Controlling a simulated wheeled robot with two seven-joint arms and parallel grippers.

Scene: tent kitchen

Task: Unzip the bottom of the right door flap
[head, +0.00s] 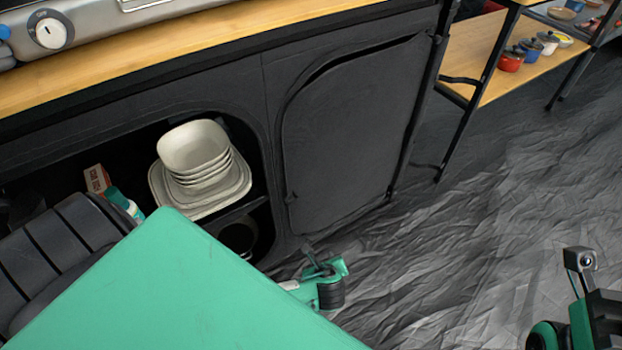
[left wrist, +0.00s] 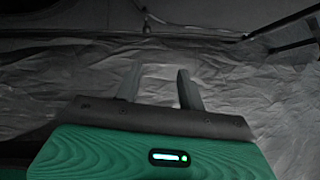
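The right door flap (head: 350,130) is a dark fabric panel on the cabinet front in the head view. Its top edge shows a dark gap, while its lower part hangs flat against the cabinet. A small dark tab, perhaps the zip pull, shows at its lower left edge; I cannot tell for sure. My left gripper (head: 318,258) is low in front of the cabinet, below the flap's lower left corner and apart from it. In the left wrist view its two fingers (left wrist: 158,84) are spread with nothing between them. Part of my right arm shows at lower right, its fingers out of frame.
The open left compartment holds stacked pale dishes (head: 195,150) and a dark pot (head: 240,232). A wooden-topped counter (head: 200,45) runs above. A shelf rack (head: 480,50) with small coloured pots (head: 511,60) stands at right. The crinkled grey floor (head: 470,230) is clear.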

